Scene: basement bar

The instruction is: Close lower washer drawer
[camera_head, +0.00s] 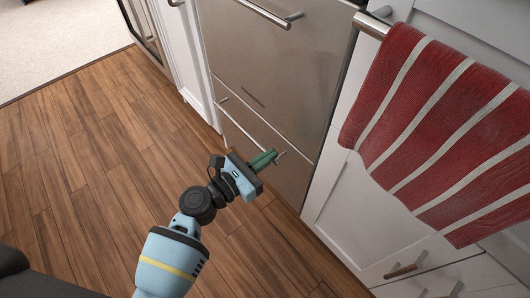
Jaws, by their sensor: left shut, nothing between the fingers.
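The washer is a stainless steel unit with two drawer fronts, set between white cabinets. Its upper drawer front (275,70) carries a bar handle (270,13) near the top. The lower drawer front (291,184) is below it, and my arm and gripper partly hide it. It looks nearly flush with the unit; I cannot tell whether a small gap is left. My left gripper (265,158) has green fingers, shut and empty. It is in front of the lower drawer, close to its handle, and I cannot tell whether it touches. My right gripper is not in view.
A red and white striped towel (430,125) hangs from a bar (371,26) on the right cabinet. A white cabinet (345,215) with a handle (405,270) stands at the right. The wooden floor (90,180) at left is clear, with a pale rug (60,40) beyond.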

